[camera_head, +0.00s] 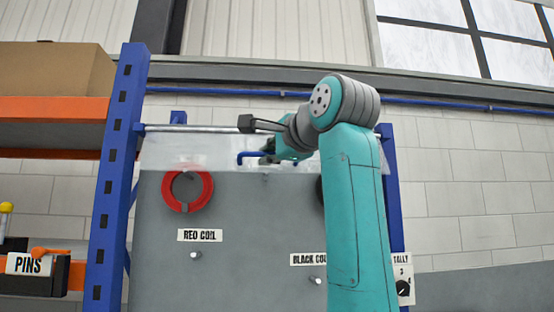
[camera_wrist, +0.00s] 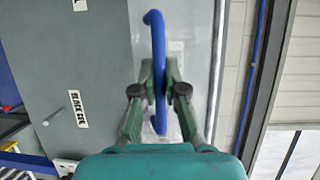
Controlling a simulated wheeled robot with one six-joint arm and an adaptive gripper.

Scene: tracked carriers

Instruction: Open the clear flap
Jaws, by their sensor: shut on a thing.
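The clear flap (camera_head: 195,150) is a see-through sheet below a metal rail, across the top of the grey board; it also shows in the wrist view (camera_wrist: 199,70). Its blue bar handle (camera_head: 250,156) crosses between my fingers in the wrist view (camera_wrist: 158,45). My gripper (camera_head: 268,157) is shut on this handle, with one finger on each side in the wrist view (camera_wrist: 160,90). My arm hides the flap's right part in the head view. How far the flap is tilted is hard to tell.
A red coil (camera_head: 187,192) hangs on the grey board (camera_head: 240,235) above its label. A black coil is mostly hidden behind my arm. Bare pegs (camera_head: 196,255) stick out lower down. A blue post (camera_head: 117,170) and orange shelf (camera_head: 50,108) with a carton stand left.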

